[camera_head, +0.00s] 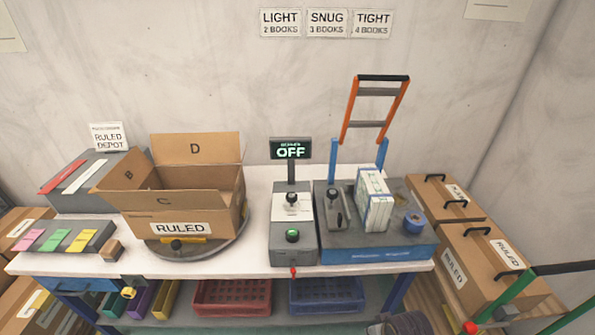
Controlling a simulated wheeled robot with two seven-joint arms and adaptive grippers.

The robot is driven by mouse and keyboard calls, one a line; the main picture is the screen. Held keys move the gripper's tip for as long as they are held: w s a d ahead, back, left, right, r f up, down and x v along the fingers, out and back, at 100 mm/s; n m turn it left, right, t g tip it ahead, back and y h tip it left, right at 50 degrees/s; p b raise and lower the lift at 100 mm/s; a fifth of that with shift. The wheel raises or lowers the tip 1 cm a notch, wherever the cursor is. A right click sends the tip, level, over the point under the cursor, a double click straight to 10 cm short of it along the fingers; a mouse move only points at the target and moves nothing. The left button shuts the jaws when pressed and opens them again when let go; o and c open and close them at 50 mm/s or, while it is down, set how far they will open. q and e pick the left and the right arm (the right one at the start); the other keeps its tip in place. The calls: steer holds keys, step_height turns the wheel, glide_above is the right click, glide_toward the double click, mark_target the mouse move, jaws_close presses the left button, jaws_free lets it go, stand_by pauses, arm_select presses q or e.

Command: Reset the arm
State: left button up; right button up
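An orange frame with a black top bar (382,79) stands raised, leaning slightly back, on blue uprights behind a grey and blue machine (378,254). A white block that looks like a stack of books (374,200) stands upright on this machine, with a blue roll (414,223) to its right. A small lever with a dark knob (335,194) stands left of the stack. A grey control box (291,228) beside the machine has a black-knobbed lever and a green button (292,236). Neither of my grippers shows.
An open carton marked RULED (181,228) stands on a round turntable (196,252) on the white table (100,262). A sign reads OFF (290,149). Cartons with black handles (484,262) stand at the right. Red and blue crates (232,297) sit below the table.

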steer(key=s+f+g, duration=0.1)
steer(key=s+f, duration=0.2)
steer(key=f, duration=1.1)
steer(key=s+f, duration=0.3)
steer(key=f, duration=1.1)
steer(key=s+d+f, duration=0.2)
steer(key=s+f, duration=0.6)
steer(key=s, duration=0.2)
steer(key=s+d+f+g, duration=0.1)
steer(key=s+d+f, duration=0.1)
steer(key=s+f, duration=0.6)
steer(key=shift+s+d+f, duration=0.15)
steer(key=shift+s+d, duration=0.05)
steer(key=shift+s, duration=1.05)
